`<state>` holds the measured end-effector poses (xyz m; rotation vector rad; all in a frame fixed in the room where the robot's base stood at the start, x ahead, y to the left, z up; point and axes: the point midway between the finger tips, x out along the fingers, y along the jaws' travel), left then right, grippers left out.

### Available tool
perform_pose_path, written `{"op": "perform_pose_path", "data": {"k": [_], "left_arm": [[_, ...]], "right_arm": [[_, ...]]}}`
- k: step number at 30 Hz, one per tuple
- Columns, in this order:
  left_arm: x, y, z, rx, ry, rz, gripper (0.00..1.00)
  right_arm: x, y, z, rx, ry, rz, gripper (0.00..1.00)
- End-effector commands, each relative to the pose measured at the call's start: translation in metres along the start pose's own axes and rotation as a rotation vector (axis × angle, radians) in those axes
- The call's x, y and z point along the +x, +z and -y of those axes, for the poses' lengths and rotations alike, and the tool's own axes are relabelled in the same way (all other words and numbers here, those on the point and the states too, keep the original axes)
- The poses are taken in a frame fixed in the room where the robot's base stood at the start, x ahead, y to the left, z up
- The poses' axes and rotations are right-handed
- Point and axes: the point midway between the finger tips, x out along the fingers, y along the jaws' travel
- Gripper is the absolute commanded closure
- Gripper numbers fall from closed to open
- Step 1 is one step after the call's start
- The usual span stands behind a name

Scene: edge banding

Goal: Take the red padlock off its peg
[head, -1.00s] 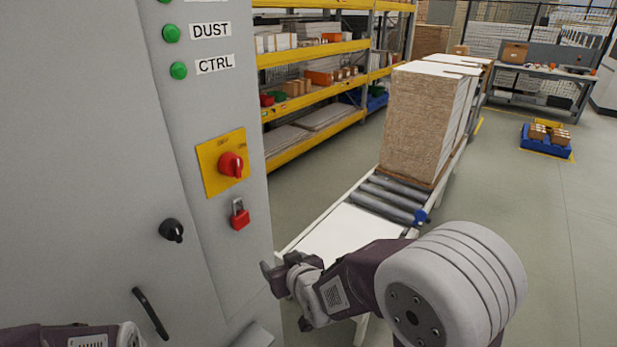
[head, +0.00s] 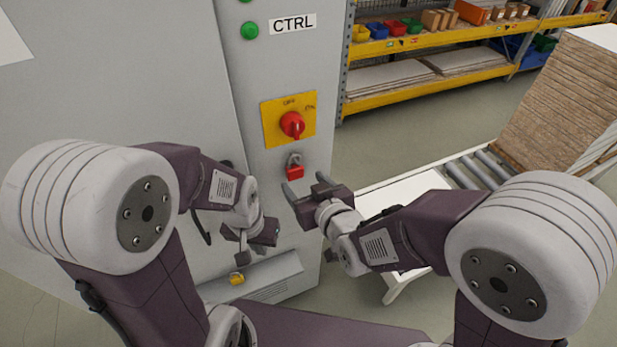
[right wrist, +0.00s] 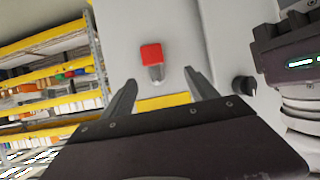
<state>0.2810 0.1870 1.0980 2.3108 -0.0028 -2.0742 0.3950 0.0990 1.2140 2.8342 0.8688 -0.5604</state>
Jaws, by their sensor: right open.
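The red padlock (head: 295,172) hangs by its grey shackle on the grey cabinet front, below the yellow plate with the red rotary switch (head: 292,124). Its peg is too small to make out. My right gripper (head: 305,184) is open and empty, its fingers pointing at the cabinet just below and in front of the padlock. In the right wrist view the padlock (right wrist: 151,54) appears between the open fingers (right wrist: 160,78), a little beyond their tips, and looks upside down. My left gripper (head: 243,245) is low before the cabinet; its jaws are unclear.
A grey ledge (head: 275,280) juts from the cabinet below, with a small yellow object (head: 237,279) by it. A black knob (right wrist: 243,88) shows in the right wrist view. A roller conveyor (head: 475,170) with stacked boards (head: 560,100) stands right. Shelves are behind.

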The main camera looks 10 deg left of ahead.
Motion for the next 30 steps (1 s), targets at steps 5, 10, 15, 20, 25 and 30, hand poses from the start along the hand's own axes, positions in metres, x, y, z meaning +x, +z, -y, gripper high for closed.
{"op": "perform_pose_path", "data": {"k": [5,10,15,20,25,30], "left_arm": [[-0.004,0.0,0.0,0.0,0.0,0.0,1.0],[-0.014,-0.002,0.0,0.0,0.0,0.0,1.0],[-0.023,-0.003,-0.001,0.0,0.0,0.0,1.0],[-0.025,-0.003,-0.001,0.0,0.0,0.0,1.0],[-0.025,-0.003,-0.001,0.0,0.0,0.0,1.0],[-0.025,-0.003,-0.001,0.0,0.0,0.0,1.0]], "right_arm": [[0.013,0.0,-0.001,0.0,0.002,0.002,0.33],[0.047,0.0,-0.002,0.0,0.003,0.005,0.33],[0.076,-0.001,-0.001,0.001,0.003,0.002,0.33],[0.089,0.0,-0.002,0.001,0.002,0.001,0.33],[0.091,0.001,-0.002,0.001,0.002,0.0,0.33],[0.091,0.001,-0.001,0.001,0.002,0.0,0.55]]}}
